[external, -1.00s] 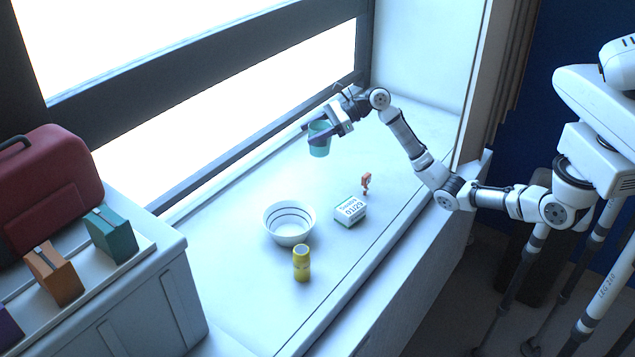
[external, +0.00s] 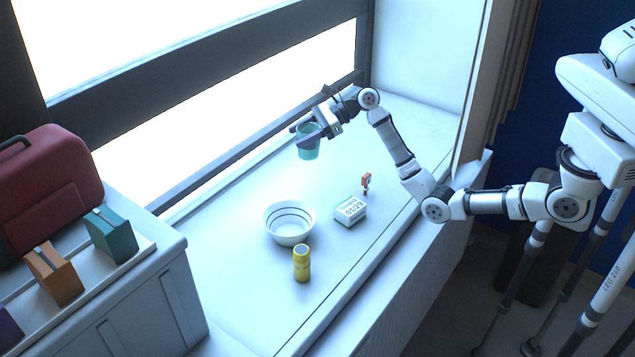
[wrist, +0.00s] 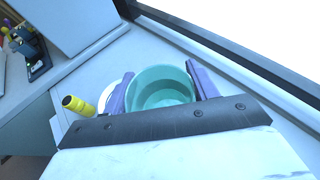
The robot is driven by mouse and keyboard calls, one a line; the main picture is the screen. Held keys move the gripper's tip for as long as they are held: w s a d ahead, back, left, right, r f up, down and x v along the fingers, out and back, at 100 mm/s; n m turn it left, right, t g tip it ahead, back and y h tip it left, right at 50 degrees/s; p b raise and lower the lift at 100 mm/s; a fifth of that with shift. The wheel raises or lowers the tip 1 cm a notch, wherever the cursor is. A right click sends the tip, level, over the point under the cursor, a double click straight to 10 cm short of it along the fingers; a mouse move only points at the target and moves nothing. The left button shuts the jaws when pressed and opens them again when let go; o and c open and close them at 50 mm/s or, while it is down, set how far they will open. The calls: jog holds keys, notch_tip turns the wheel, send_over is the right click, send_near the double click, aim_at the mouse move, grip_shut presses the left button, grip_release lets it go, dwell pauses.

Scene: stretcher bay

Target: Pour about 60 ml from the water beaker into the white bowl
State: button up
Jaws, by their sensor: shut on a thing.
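The water beaker is a teal, see-through cup (external: 308,150); my gripper (external: 307,133) is shut around it and holds it upright above the sill, behind and slightly right of the bowl. In the wrist view the beaker (wrist: 160,86) sits between the two purple-grey fingers (wrist: 162,90), its open top facing the camera. The white bowl (external: 289,226) stands on the sill with dark rings inside; it looks empty. In the wrist view the bowl (wrist: 108,97) is mostly hidden behind the beaker and the left finger.
A yellow cylinder (external: 302,264) stands close in front of the bowl. A white-and-green labelled box (external: 350,209) and a small orange-red item (external: 366,182) are to its right. The window frame (external: 235,150) runs behind. A case (external: 45,185) and coloured boxes are at left.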

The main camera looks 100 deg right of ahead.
jog(key=a+f+p, duration=0.3)
jog(key=f, duration=1)
jog(key=shift+w+a+f+p, duration=0.3)
jog(key=shift+w+f+p, duration=0.05)
jog(key=shift+w+r, duration=0.1)
jog(key=shift+r, duration=0.05)
jog(key=w+a+r+n+g+h, duration=0.2)
jog(key=a+h, duration=0.1)
jog(key=w+a+r+n+g+h, duration=0.1)
jog(key=a, duration=0.1)
jog(key=shift+a+n+g+h+b, duration=0.15)
jog(key=shift+n+g+h+b, duration=0.15)
jog(key=shift+g+h+b, duration=0.1)
jog(key=shift+w+a+f+n+g+h+b, duration=0.2)
jog(key=shift+f+n+g+h+b, duration=0.4)
jog(key=shift+f+h+b, duration=0.3)
jog(key=shift+r+n+g+h, duration=0.35)
jog(key=shift+n+g+h, duration=0.05)
jog(key=shift+h, duration=0.3)
